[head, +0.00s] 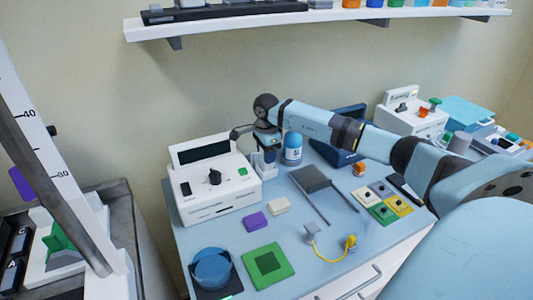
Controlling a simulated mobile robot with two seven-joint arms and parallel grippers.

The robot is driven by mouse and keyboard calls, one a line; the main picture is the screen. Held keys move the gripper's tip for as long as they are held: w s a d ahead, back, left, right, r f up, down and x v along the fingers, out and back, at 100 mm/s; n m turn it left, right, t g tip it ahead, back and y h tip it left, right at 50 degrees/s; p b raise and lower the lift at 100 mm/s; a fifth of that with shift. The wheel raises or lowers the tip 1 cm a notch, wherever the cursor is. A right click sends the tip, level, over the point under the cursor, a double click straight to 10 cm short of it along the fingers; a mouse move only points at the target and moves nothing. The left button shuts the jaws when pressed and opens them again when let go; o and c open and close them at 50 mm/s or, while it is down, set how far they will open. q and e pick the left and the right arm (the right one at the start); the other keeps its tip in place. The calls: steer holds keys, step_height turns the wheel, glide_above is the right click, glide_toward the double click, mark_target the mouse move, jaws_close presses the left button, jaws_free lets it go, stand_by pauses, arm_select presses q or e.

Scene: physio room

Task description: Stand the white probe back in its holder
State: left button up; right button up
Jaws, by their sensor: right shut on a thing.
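My right gripper (267,143) reaches in from the right and points down beside the white machine (215,187) with a dark screen. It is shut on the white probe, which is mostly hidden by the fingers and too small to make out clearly. Directly below the fingers is the small white holder (263,168), at the right side of the machine. I cannot tell whether the probe is inside the holder or just above it. My left gripper is not in view.
A blue-white bottle (292,149) stands close to the right of the gripper. A white shelf (330,19) hangs above on the wall.

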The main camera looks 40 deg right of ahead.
stand_by(0.5)
steer(key=shift+f, duration=0.4)
stand_by(0.4)
steer(key=o, duration=1.6)
steer(key=shift+c, duration=0.2)
steer(key=shift+r+p, duration=1.75)
steer(key=shift+r, duration=1.75)
